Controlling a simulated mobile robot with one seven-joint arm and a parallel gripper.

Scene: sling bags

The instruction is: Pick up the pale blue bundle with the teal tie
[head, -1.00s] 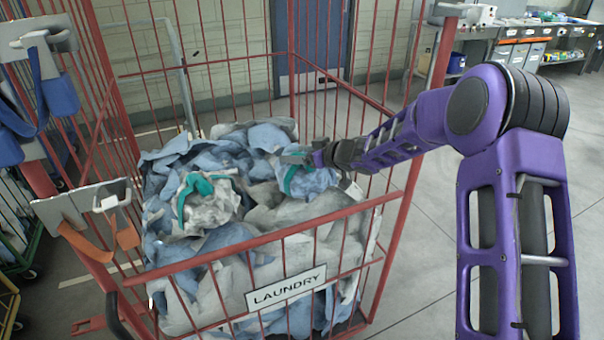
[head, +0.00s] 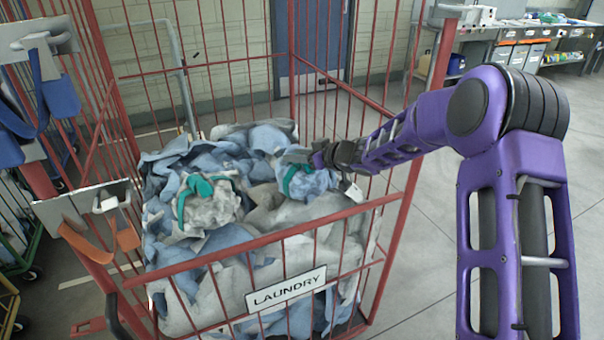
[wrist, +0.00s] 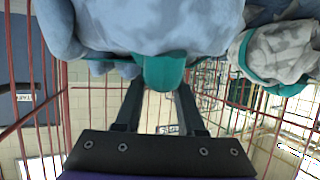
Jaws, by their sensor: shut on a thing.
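The pale blue bundle (head: 314,184) with a teal tie is at the right of the laundry heap in the head view. It also fills the top of the wrist view (wrist: 150,24), with its teal tie (wrist: 164,72) at my fingertips. My gripper (head: 298,157) reaches in from the right and is shut on the bundle at its tie. The bundle's lower side is against or close over the heap; I cannot tell if it is clear. A grey-white bundle with a teal tie (head: 207,208) lies to its left, also at the right of the wrist view (wrist: 283,52).
A red wire cage (head: 290,218) marked LAUNDRY surrounds the heap of blue and grey cloth (head: 300,215). Its bars rise on the sides and back. Blue straps (head: 50,90) and an orange strap (head: 95,243) hang at left. Open floor lies right of the cage.

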